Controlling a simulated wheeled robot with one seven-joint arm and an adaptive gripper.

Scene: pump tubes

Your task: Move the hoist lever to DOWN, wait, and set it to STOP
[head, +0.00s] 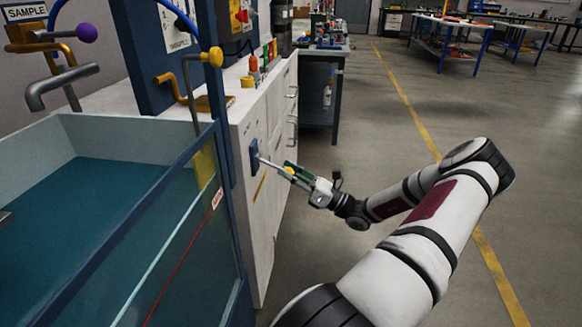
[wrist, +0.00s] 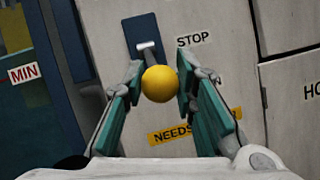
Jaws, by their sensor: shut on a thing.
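The hoist lever is a grey shaft (head: 272,163) with a yellow ball knob (wrist: 160,84), standing out from a dark blue plate (head: 254,158) on the white cabinet front. The plate (wrist: 141,32) also shows in the wrist view. My gripper (wrist: 158,85) is shut on the knob, a teal-padded finger at each side. In the head view my gripper (head: 291,171) reaches the lever from the right. A STOP label (wrist: 194,40) is right of the plate. A lower label ending in N (wrist: 217,81) is mostly hidden by a finger. The lever's exact setting is unclear.
A water tank (head: 110,200) with a blue frame stands left of the cabinet (head: 262,215). Valve handles and pipes (head: 65,85) rise above it. A yellow label (wrist: 172,135) lies below the lever.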

